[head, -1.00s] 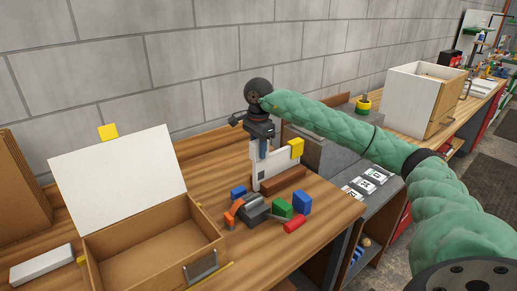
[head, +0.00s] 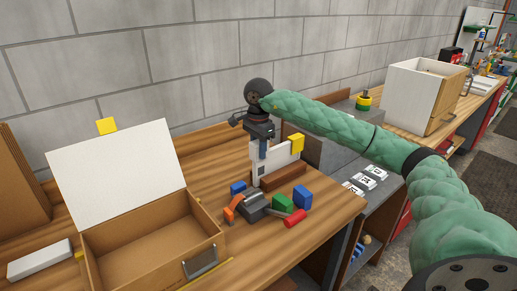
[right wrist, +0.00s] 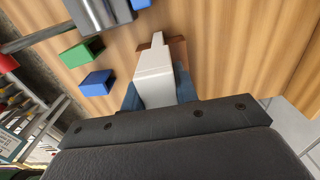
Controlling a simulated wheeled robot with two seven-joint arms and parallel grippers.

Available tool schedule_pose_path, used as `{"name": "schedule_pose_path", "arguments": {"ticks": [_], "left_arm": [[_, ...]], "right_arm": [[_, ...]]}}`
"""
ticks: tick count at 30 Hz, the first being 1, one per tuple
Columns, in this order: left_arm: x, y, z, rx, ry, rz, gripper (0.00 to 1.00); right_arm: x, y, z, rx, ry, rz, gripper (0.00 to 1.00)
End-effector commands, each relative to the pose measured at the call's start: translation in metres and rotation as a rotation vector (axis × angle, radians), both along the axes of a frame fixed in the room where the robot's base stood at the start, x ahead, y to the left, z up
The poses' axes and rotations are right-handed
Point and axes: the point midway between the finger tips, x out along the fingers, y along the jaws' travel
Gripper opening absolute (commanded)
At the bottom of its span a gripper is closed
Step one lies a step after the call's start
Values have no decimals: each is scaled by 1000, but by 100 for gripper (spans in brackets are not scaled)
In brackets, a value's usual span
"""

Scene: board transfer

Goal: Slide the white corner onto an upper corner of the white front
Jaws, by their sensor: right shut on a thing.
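The white front (head: 284,156) stands upright in a brown wooden block (head: 285,178) near the right end of the bench. A yellow corner (head: 297,143) sits on its upper right corner. My right gripper (head: 263,150) is at the upper left corner of the front, pointing down. Its blue fingers are shut on the white corner (right wrist: 155,85), which shows between them in the right wrist view. The thin top edge of the front (right wrist: 157,40) runs out from the white corner there. How far the corner sits over the front is hidden. My left gripper is out of view.
Blue, green and red pieces and a grey clamp-like part (head: 254,206) lie close in front of the block. An open wooden box (head: 150,248) with a white panel (head: 115,170) behind it stands left. A white bar (head: 40,259) lies at far left.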

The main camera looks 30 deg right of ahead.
Motion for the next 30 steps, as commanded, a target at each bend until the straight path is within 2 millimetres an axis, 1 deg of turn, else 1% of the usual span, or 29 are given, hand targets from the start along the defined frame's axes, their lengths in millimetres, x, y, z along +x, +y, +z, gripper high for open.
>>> {"name": "schedule_pose_path", "arguments": {"ticks": [30], "left_arm": [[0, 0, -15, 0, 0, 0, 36]], "right_arm": [[0, 0, -21, 0, 0, 0, 4]]}}
